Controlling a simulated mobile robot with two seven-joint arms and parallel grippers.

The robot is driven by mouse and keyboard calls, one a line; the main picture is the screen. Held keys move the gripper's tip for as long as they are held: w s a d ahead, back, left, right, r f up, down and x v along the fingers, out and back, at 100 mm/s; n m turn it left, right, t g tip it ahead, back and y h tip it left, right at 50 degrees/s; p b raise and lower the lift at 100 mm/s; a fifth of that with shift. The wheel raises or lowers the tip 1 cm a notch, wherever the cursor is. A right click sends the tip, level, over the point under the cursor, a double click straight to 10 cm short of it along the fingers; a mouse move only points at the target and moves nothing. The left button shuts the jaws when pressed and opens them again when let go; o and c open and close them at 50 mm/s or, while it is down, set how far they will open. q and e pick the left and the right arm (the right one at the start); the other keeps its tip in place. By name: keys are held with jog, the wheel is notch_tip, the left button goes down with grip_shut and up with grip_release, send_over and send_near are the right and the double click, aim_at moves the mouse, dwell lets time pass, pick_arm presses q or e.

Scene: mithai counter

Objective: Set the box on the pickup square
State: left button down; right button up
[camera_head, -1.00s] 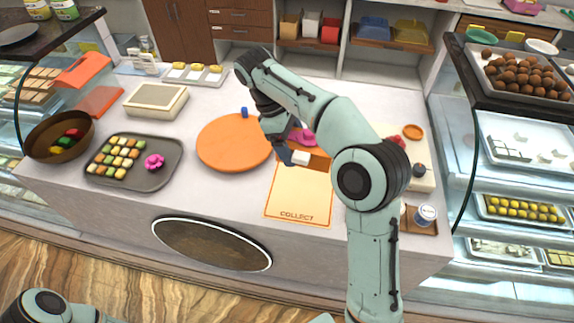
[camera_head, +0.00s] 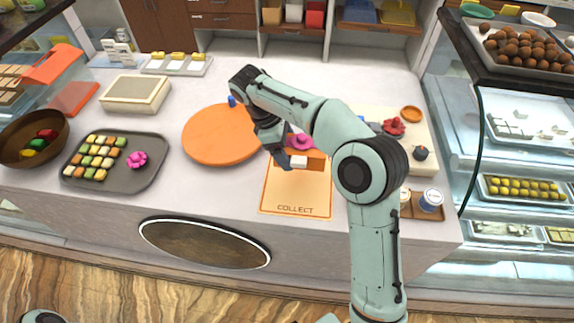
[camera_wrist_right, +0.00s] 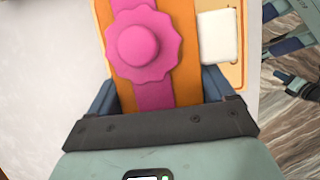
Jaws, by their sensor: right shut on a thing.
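The box is orange with a pink ribbon and rosette; it shows in the head view (camera_head: 316,163) and large in the right wrist view (camera_wrist_right: 187,60). A white tag or block sits at its side. My right gripper (camera_head: 290,156) is shut on the box, its fingers on either side in the wrist view (camera_wrist_right: 160,95). The box is over the far end of the pickup square (camera_head: 297,190), a pale orange-edged mat marked COLLECT. Whether it touches the mat I cannot tell.
An orange round board (camera_head: 215,140) lies left of the square. A grey sweets tray (camera_head: 150,170) and a brown bowl (camera_head: 15,150) stand farther left. To the right are a pale board (camera_head: 425,150) and a small wooden tray with jars (camera_head: 410,212). The square's near part is clear.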

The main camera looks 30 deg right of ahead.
notch_tip(320, 180, down, 6)
jog(key=shift+r+b, duration=0.1)
jog(key=shift+b, duration=0.45)
pick_arm(q)
jog(key=shift+s+f, duration=0.5)
jog(key=shift+f, duration=0.25)
pick_arm(e)
jog(key=o, duration=1)
pick_arm(q)
jog(key=w+r+p, duration=0.3)
jog(key=w+r, duration=0.1)
jog(key=shift+r+p, duration=0.3)
jog(key=shift+r, duration=0.1)
pick_arm(e)
jog(key=v, duration=1.2)
jog(key=shift+d, duration=0.1)
